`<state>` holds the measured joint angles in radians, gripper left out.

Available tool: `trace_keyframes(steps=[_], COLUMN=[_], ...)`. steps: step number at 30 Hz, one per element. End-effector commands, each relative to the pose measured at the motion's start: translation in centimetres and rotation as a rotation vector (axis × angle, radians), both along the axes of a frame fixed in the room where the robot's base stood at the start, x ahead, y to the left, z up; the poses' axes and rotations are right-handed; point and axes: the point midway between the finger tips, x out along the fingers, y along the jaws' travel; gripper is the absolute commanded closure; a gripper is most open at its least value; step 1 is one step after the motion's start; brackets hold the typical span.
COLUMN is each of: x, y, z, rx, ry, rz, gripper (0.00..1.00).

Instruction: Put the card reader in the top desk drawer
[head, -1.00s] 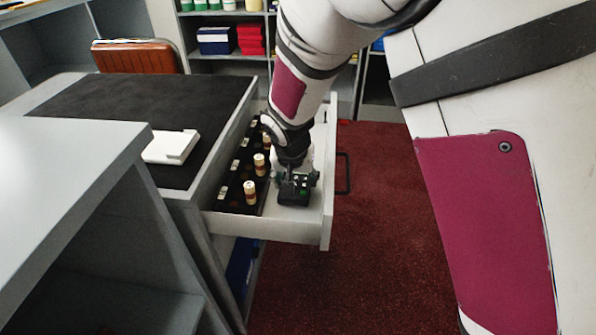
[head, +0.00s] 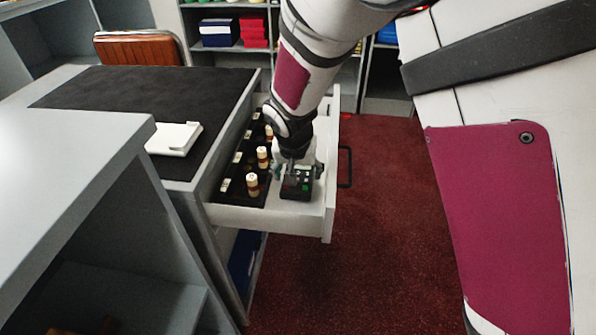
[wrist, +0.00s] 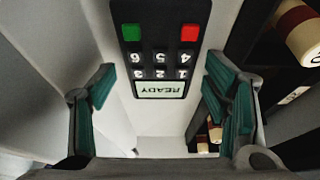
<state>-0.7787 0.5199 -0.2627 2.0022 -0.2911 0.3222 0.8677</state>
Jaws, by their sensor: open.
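The black card reader (head: 298,188) lies in the open top drawer (head: 264,220), on the white drawer floor to the right of a black rack. In the wrist view the card reader (wrist: 162,45) shows its keypad, a green and a red key, and a screen reading "READY". My gripper (head: 296,178) is inside the drawer, just above and behind the card reader. Its teal-padded fingers are spread apart in the wrist view (wrist: 162,95), with the card reader between and beyond them and a gap on each side.
The black rack (head: 226,196) with several cream-and-brown stamps (head: 252,184) fills the drawer's left side. A white box-like item (head: 173,138) lies on the dark desk mat (head: 145,95). The drawer's right wall and black handle (head: 345,167) are close to my arm.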

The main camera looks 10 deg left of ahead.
Motion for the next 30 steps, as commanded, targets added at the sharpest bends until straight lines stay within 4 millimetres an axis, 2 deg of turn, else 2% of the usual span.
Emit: trace_keyframes(steps=[1, 9, 15, 20, 23, 26, 30], x=[-0.4, -2.6, -3.7, -4.1, -4.6, -6.0, -10.0], y=[0.1, 0.2, 0.2, -0.2, -2.1, -5.7, -11.9], z=[1.3, 6.5, 9.0, 10.0, 11.3, 13.5, 17.1], rx=[0.003, 0.003, 0.003, 0.002, 0.0, -0.002, -0.005], ry=[-0.003, -0.003, -0.002, 0.001, 0.016, 0.048, 0.111], rz=[0.001, 0.002, 0.001, -0.002, -0.017, -0.039, -0.058], gripper=[0.3, 0.3, 0.3, 0.3, 0.3, 0.3, 0.3])
